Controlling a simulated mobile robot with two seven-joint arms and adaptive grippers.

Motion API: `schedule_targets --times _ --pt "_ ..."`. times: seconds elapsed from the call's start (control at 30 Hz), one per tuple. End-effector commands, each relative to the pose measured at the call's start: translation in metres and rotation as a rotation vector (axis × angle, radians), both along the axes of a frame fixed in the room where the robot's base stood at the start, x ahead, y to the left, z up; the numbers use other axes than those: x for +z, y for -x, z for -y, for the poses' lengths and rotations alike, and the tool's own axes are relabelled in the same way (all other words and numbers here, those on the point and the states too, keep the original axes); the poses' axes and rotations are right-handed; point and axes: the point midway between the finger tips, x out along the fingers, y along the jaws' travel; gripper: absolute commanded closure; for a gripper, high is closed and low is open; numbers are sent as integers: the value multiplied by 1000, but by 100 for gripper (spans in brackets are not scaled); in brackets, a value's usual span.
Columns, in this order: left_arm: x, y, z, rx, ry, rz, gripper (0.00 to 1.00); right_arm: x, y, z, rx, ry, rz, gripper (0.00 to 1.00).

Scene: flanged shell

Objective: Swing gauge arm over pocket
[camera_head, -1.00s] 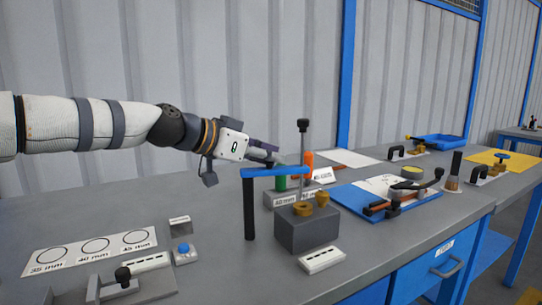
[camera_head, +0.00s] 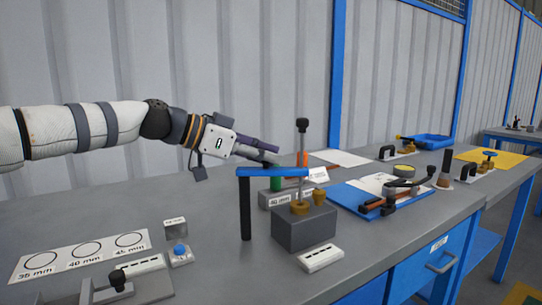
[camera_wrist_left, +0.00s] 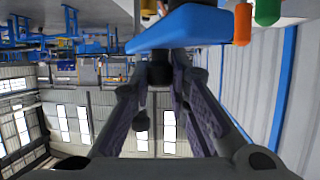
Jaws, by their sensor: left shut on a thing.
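The blue gauge arm (camera_head: 270,172) spans from the top of a black post (camera_head: 246,210) to above the front of a grey block (camera_head: 305,231). A vertical rod with a black knob (camera_head: 302,125) stands at its free end, its lower part over a brass ring-like part (camera_head: 300,208) on the block. I cannot tell whether they touch. The block's pocket is hidden. My left gripper (camera_head: 275,160) is just above the gauge arm, shut on a dark peg by it; the left wrist view shows the fingers closed (camera_wrist_left: 158,72) beside the blue arm (camera_wrist_left: 185,27). The right gripper is not in view.
Another brass part (camera_head: 319,196) is behind the ring. Green and orange pieces stand in a labelled rack (camera_head: 272,198) behind the arm. A white strip (camera_head: 320,258) lies before the block. A size card (camera_head: 82,255) and blue button (camera_head: 180,249) are at left.

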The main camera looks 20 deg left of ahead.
Motion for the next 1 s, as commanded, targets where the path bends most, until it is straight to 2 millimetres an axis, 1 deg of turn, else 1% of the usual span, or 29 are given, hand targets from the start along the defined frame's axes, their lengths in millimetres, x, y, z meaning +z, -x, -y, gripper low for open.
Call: schedule_targets --times 0.03,0.17,0.2,0.3,0.57,0.67,0.77,0.9,1.0 --pt "-12 2 1 -10 -9 -25 100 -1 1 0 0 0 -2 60" --pt "-12 3 1 -10 -9 -25 100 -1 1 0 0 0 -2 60" --pt "-13 3 1 -10 -9 -25 82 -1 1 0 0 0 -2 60" --pt "-12 2 1 -9 -9 -24 63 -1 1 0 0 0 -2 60" --pt "-8 2 1 -6 -5 -16 63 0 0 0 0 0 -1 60" --pt "-2 6 -6 -4 -4 -12 63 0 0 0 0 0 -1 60" --pt "7 18 -23 -3 -1 -11 63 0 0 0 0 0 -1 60" --pt "21 41 -52 -4 -3 -13 63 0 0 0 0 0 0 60" --pt "29 55 -69 -4 -4 -15 63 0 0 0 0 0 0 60"
